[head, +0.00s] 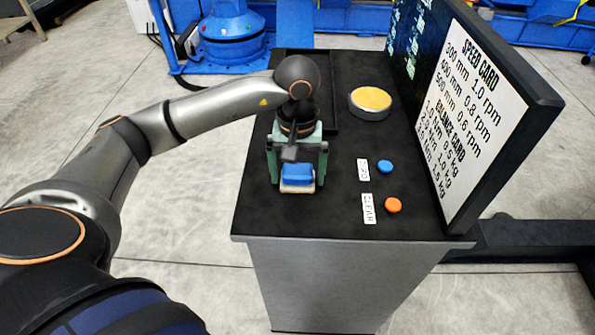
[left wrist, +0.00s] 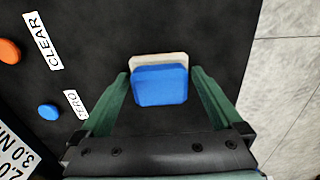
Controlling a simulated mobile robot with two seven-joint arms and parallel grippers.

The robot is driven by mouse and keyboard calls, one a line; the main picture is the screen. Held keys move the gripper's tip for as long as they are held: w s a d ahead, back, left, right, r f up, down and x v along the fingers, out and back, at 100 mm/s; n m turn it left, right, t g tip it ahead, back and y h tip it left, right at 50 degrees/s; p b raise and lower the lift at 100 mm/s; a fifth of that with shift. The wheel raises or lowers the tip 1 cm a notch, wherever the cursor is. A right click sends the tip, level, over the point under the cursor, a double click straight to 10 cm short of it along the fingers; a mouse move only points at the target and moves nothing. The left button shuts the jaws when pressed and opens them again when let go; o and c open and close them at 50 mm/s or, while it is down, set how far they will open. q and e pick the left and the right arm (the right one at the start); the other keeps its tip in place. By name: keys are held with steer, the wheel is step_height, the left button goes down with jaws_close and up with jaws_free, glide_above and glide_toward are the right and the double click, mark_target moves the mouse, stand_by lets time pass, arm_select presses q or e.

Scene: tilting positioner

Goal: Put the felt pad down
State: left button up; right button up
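The felt pad (head: 298,175) is a blue block on a cream base, near the front left of the black cabinet top. It also shows in the left wrist view (left wrist: 160,86). It appears to lie flat on the top. My left gripper (head: 297,172), with green fingers, is over the pad, one finger on each side. My right gripper is not in view.
A round tin with a yellow top (head: 371,99) stands behind. A blue button (head: 385,166) and an orange button (head: 393,205) with ZERO and CLEAR labels sit to the right. A card board (head: 480,110) rises at the right edge. A dark tray (head: 327,118) lies at the back left.

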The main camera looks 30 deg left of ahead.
mark_target(298, 169)
arm_select(q)
step_height(298, 169, up, 12)
steer(key=p, duration=0.1)
steer(key=shift+r, duration=0.15)
stand_by(0.3)
